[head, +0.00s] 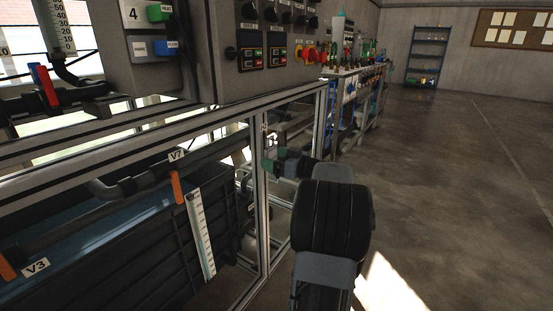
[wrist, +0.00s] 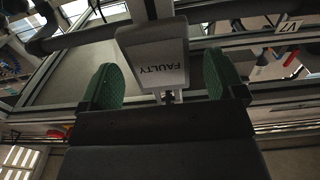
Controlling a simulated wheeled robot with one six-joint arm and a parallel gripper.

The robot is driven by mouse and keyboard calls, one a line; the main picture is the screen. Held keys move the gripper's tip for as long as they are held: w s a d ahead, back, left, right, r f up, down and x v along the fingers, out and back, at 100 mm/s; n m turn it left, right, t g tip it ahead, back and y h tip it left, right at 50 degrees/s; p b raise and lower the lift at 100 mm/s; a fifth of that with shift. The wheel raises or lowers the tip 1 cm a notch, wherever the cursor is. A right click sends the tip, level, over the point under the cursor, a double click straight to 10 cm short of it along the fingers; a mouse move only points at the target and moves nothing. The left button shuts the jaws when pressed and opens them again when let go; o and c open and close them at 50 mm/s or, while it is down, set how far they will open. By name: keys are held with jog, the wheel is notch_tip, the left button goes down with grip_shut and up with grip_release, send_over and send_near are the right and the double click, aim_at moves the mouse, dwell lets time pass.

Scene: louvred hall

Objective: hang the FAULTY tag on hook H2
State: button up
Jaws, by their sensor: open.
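The FAULTY tag (wrist: 153,62) is a pale grey plate with dark lettering, upside down in the wrist view. It lies between the two green finger pads of my gripper (wrist: 163,76), with a visible gap on each side. My gripper is open and does not clasp the tag. A small dark and metal fitting (wrist: 168,96) shows at the tag's lower edge in the picture; I cannot tell whether it is a hook or whether the tag hangs on it. In the head view my gripper (head: 269,165) is at the frame's upright post. No H2 label is readable.
A metal upright (head: 262,210) and rail stand close to my gripper. Valve V7 (head: 177,186) with an orange handle is to the left. A control panel (head: 262,50) overhangs above. A cluttered bench (head: 350,70) stands behind. The floor (head: 450,170) at right is clear.

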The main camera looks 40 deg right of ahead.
jog(key=v, duration=0.7)
dwell(0.4)
jog(key=shift+s+d, duration=0.1)
jog(key=shift+s, duration=0.05)
jog(key=p+v, duration=0.3)
jog(key=v, duration=1)
jog(key=shift+s, duration=0.3)
jog(key=shift+d, duration=0.15)
jog(key=w+a+r+g+y+p, duration=0.1)
jog(key=w+a+r+g+p, duration=0.25)
jog(key=a+p, duration=0.3)
jog(key=w+a+r+m+g+y+p, duration=0.1)
jog(key=w+a+r+g+y+p, duration=0.15)
jog(key=a+r+p, duration=0.4)
jog(key=w+a+r+g+p, duration=0.25)
jog(key=a+g+p, duration=0.2)
jog(key=a, duration=0.45)
jog(key=s+a+r+g+h+p, duration=0.2)
jog(key=a+r+h+p, duration=0.1)
jog(key=a+r+p, duration=0.4)
jog(key=s+a+r+m+g+h+p, duration=0.1)
jog(key=s+a+r+h+p, duration=0.2)
jog(key=a+r+p, duration=0.5)
jog(key=h+p, duration=0.1)
jog(key=p, duration=0.5)
jog(key=shift+a+r+g+p, duration=0.2)
jog(key=shift+r+g+p, duration=0.1)
jog(key=shift+g, duration=0.05)
